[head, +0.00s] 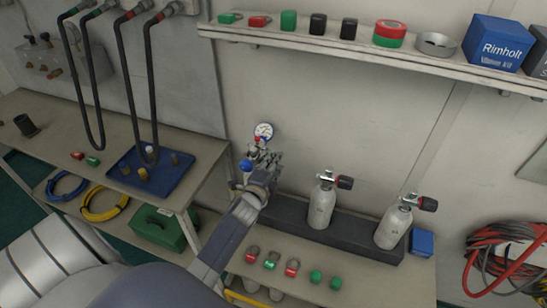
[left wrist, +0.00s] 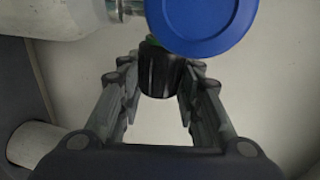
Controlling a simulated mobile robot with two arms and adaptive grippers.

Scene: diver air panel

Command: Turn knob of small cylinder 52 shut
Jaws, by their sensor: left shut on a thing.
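My left gripper (head: 263,157) reaches to the valve area left of the two visible small cylinders. In the left wrist view its two fingers (left wrist: 160,88) are closed on the sides of a ribbed black knob (left wrist: 160,78), with a bit of green at its top. A round blue disc (left wrist: 200,18) partly covers the knob's top; a blue part (head: 246,166) also shows by the gripper in the head view. The cylinder behind my gripper is mostly hidden. Small cylinders (head: 321,206) and (head: 392,229) stand upright with black and red knobs. I cannot read any number.
A pressure gauge (head: 264,130) stands just above my gripper. A dark rack block (head: 290,217) holds the cylinders on the bench. A shelf (head: 350,60) runs above; a blue tray (head: 125,179) sits at left.

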